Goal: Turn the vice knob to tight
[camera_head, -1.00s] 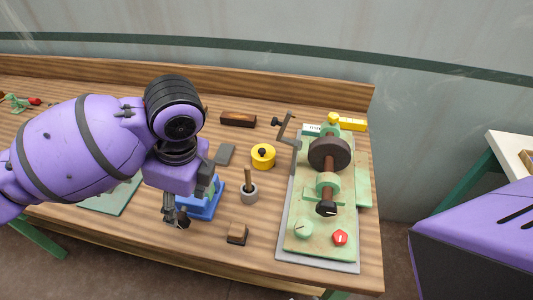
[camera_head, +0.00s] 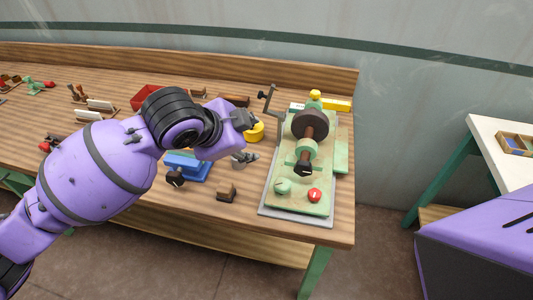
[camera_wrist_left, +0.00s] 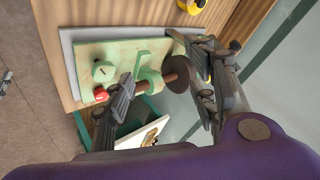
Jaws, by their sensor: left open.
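A blue vice-like block (camera_head: 190,166) stands near the bench's front edge, with a black knob (camera_head: 175,179) on its front. The knob's setting is too small to read. My left gripper (camera_head: 247,138) is open and empty, to the right of the blue block and apart from it. It points towards a green machine (camera_head: 298,202). In the left wrist view the open fingers (camera_wrist_left: 160,55) frame this machine (camera_wrist_left: 90,53), and the blue block is not seen. The machine has a black knob (camera_head: 303,168), a green dial (camera_head: 283,186) and a red knob (camera_head: 314,195). My right gripper is not in view.
A yellow tin (camera_head: 257,132) is partly behind the left gripper. A small wooden block (camera_head: 226,192) lies near the front edge. A crank handle (camera_head: 268,98) rises beside the machine. A red bin (camera_head: 145,97) and several tools stand at the left.

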